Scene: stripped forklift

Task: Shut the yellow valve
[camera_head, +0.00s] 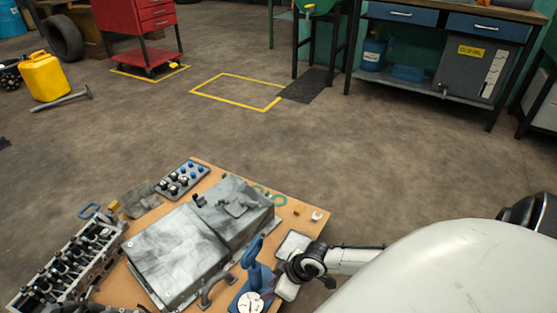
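My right gripper (290,275) is at the near right edge of the wooden tabletop, beside a blue tool with a dial (252,285). Its fingertips are too unclear to tell open from shut. Dark shapes at the bottom left edge may be my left gripper; its fingers cannot be made out.
The tabletop (318,220) holds a grey metal housing (178,250), an engine head (70,262) and a tray of knobs (182,178). The middle floor is clear.

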